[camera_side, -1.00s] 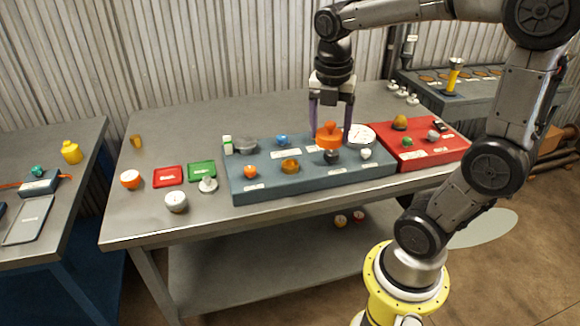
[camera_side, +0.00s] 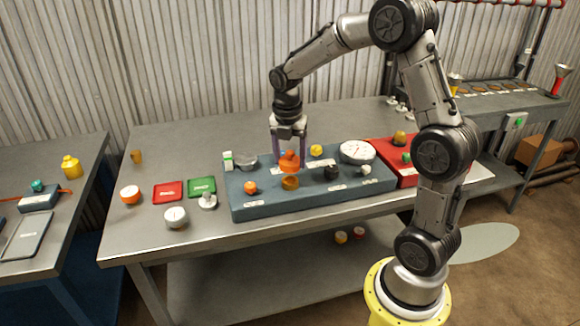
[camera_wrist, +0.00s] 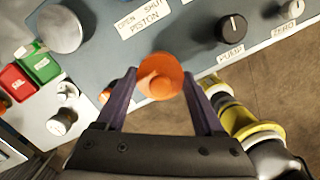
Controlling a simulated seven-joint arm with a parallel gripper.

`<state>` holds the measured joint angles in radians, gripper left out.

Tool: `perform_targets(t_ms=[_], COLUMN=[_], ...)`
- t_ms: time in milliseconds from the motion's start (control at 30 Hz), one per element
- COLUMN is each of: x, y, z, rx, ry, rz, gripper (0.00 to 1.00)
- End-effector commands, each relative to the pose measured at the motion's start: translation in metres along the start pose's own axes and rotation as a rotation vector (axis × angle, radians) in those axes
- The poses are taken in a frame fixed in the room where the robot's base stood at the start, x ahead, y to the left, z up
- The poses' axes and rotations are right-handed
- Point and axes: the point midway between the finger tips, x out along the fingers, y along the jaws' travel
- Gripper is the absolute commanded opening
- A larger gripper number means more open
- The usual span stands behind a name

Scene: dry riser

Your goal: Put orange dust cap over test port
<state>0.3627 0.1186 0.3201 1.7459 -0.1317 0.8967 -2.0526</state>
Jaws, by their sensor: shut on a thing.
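The orange dust cap (camera_side: 289,162) is gripped between the two dark fingers of my gripper (camera_side: 289,157), above the blue-grey panel. In the wrist view, the cap (camera_wrist: 160,78) sits between the fingertips of my gripper (camera_wrist: 160,72), its narrower knob toward the camera. A brass round fitting (camera_side: 290,183), which looks like the test port, stands on the panel just below the cap in the side view. In the wrist view no brass fitting shows; the cap may hide it. The side view does not show clearly how high the cap is above it.
Red (camera_side: 168,192) and green (camera_side: 202,187) trays lie left.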

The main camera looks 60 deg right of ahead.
Motion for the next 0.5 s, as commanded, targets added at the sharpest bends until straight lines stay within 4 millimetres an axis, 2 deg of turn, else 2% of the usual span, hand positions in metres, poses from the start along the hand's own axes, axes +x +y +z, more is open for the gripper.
perform_targets(t_ms=[100, 200, 500], x=[0.019, 0.028, 0.03], y=[-0.001, -0.001, 0.0], z=[-0.003, -0.004, -0.004], rx=[0.0, 0.001, 0.001], ry=[0.003, 0.001, 0.0], rz=[-0.004, -0.002, -0.001], gripper=[0.17, 0.17, 0.17])
